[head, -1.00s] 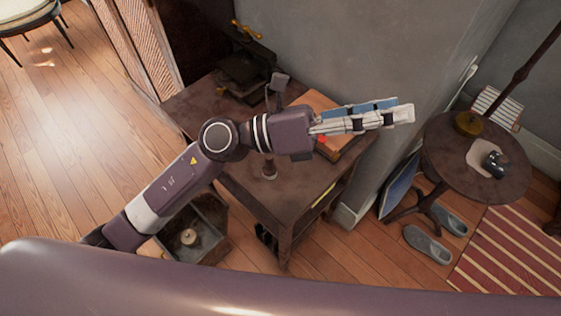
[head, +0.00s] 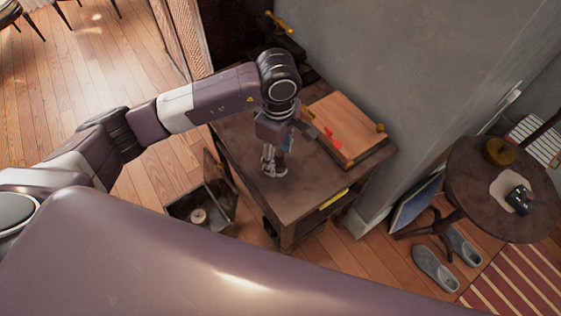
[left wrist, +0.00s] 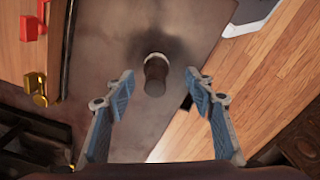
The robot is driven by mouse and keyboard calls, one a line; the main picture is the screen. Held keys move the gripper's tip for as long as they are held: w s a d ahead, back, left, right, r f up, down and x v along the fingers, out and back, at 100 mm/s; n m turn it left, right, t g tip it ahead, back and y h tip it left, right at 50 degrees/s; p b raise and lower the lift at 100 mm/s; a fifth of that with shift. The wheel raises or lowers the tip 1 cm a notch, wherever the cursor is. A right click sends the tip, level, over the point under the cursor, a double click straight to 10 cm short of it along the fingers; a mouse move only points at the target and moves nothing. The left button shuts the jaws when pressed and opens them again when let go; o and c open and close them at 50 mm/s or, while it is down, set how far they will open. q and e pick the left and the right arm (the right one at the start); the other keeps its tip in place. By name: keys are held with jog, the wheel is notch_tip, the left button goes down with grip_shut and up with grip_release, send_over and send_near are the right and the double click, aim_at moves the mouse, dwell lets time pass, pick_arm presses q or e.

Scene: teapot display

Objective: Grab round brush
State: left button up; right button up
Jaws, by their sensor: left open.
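The round brush (left wrist: 155,74), a dark brown handle with a pale ring at its base, stands on the dark wooden table (left wrist: 190,35) in the left wrist view. My left gripper (left wrist: 159,84) is open, its blue-padded fingers spread to the left and right of the brush in that picture. I cannot tell how far above the brush the fingers are. In the head view the left gripper (head: 276,160) points down over the table, and the brush is mostly hidden there by it. My right gripper is not in view.
A wooden board (head: 345,130) with red and brass parts lies on the table behind the gripper. An open box (head: 200,208) stands on the floor left of the table. A round table (head: 490,225) stands at the right, with a wall between.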

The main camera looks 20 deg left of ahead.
aim_at(279, 163)
pick_arm(q)
jog(key=f, duration=0.3)
jog(key=f+p, duration=0.1)
jog(key=f, duration=0.1)
jog(key=shift+w, duration=0.3)
jog(key=c, duration=1.2)
jog(key=shift+c, duration=0.3)
jog(key=shift+r, duration=0.15)
